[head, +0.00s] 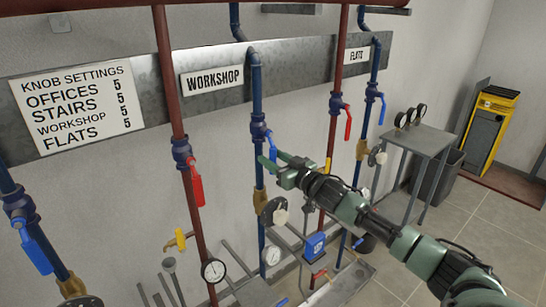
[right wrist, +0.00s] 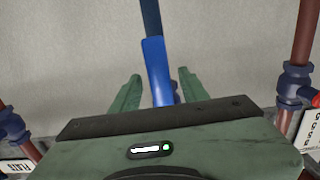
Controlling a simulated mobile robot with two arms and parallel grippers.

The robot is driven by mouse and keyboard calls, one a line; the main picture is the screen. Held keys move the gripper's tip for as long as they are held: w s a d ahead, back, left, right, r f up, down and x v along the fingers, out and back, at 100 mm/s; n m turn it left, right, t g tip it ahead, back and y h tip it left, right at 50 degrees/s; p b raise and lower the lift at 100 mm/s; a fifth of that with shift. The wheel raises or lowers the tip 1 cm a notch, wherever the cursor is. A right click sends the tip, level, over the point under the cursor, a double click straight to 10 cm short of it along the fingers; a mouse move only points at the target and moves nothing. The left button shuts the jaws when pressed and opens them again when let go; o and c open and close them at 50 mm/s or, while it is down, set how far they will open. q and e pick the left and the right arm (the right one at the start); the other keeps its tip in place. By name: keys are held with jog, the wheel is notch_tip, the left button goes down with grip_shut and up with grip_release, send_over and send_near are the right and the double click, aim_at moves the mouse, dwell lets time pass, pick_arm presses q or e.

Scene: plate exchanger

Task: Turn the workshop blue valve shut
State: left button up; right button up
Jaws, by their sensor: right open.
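The WORKSHOP label (head: 212,80) is on the metal strip, left of a blue pipe (head: 257,85). The workshop blue valve (head: 259,127) is on that pipe, with its blue lever (head: 270,146) pointing downward and partly hidden by my right gripper (head: 273,162). In the right wrist view the blue lever (right wrist: 157,62) lies between the two green fingers of my right gripper (right wrist: 159,76). Gaps show on both sides of it, so the fingers are open around the lever. My left gripper is not in view.
A red-handled valve (head: 195,185) is close on the left, another red lever (head: 348,125) on the right. The FLATS blue lever (head: 382,108) hangs further right. A dial gauge (head: 213,270) and a grey table (head: 420,140) are nearby.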

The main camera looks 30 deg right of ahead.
jog(key=shift+w, duration=0.15)
grip_shut()
dwell(1.4)
